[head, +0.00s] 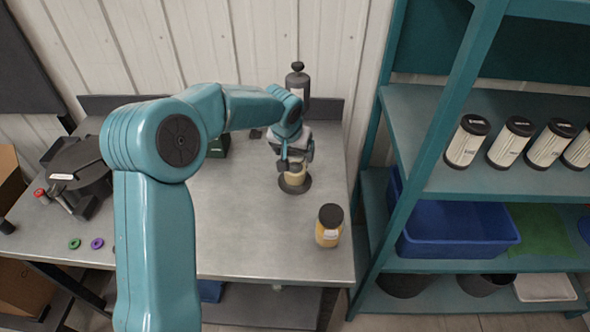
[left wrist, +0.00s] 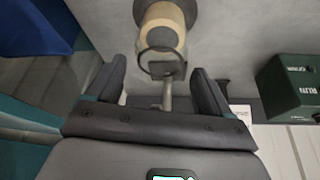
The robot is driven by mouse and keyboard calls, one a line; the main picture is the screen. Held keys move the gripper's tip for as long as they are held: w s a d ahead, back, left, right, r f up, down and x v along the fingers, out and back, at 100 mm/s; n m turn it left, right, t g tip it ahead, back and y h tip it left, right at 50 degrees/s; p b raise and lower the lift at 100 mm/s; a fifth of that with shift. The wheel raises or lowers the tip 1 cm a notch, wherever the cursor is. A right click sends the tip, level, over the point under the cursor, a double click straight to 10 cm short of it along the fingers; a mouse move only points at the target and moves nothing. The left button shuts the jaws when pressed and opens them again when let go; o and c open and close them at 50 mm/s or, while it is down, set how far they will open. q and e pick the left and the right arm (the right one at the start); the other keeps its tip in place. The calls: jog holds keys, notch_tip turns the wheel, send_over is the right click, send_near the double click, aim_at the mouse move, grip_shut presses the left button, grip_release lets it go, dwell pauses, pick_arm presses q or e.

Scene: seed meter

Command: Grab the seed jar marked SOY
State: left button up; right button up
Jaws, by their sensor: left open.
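My left gripper (head: 293,165) is over the bench, pointing down at a cream-tan cylinder (head: 295,178) on a dark round base. In the left wrist view its fingers (left wrist: 155,85) are apart, with nothing held between them. The tan cylinder (left wrist: 163,22), with a dark ring and a grey post, shows beyond and between the fingers; I cannot tell if they touch it. A jar (head: 329,228) with a black lid and yellowish contents stands upright at the bench's front right, apart from the gripper. I cannot read SOY on any jar. My right gripper is not in view.
Several black-lidded, labelled jars (head: 515,142) lean on the teal shelf (head: 408,115) at right, above a blue bin (head: 455,230). A green box (left wrist: 290,88) is nearby. The bench's front middle (head: 250,235) is clear.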

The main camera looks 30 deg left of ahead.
pick_arm(q)
jog(key=shift+w+f, duration=0.25)
jog(key=shift+w, duration=0.05)
jog(key=shift+s+r, duration=0.2)
jog(key=shift+s, duration=0.15)
jog(key=shift+c, duration=0.9)
jog(key=shift+s+r, duration=0.1)
jog(key=shift+s, duration=0.1)
jog(key=c, duration=0.5)
jog(key=shift+w, duration=0.2)
grip_shut()
